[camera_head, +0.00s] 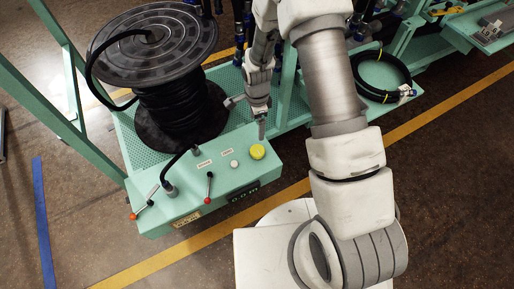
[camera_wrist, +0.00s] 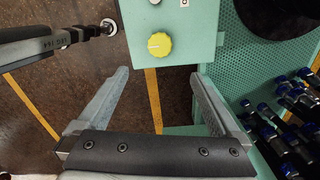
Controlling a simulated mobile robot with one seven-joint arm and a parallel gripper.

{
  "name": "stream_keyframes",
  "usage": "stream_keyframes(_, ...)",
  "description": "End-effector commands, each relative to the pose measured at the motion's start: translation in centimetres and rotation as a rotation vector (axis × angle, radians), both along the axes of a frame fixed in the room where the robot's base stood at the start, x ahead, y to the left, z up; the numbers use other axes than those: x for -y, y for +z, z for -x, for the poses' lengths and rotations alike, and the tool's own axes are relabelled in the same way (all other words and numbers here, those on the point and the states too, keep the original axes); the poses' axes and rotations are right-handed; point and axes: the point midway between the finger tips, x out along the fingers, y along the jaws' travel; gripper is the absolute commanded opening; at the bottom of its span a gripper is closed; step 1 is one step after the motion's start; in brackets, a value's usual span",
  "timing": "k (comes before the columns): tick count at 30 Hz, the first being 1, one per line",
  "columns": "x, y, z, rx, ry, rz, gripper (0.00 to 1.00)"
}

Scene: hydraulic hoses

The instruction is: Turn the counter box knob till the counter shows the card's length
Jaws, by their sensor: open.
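The yellow round knob (camera_head: 257,151) sits on top of the green counter box (camera_head: 215,172), near its right end. In the wrist view the knob (camera_wrist: 159,44) lies just beyond and between my open fingertips, not touched by them. My gripper (camera_head: 261,128) hangs just behind the knob in the head view; in the wrist view its two fingers (camera_wrist: 160,75) are spread wide and empty. The dark counter display (camera_head: 243,193) on the box front seems to read 0.0 m. A pale yellow label (camera_head: 187,218) is on the front; its text is unreadable.
A white button (camera_head: 234,164) and a red-tipped lever (camera_head: 209,188) stand beside the knob. Another red-tipped lever (camera_head: 144,205) is at the left end. A black hose reel (camera_head: 175,85) stands behind the box. A coiled hose (camera_head: 382,77) with a white tag lies at right.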

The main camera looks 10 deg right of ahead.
Motion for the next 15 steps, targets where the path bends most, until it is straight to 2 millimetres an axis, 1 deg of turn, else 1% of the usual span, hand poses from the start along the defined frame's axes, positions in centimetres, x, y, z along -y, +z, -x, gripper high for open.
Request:
stream_keyframes(5, 0.0, -3.3, 0.1, -0.004, 0.0, 0.0, 1.0)
stream_keyframes(15, 0.0, -10.8, 0.1, -0.004, 0.0, 0.0, 1.0)
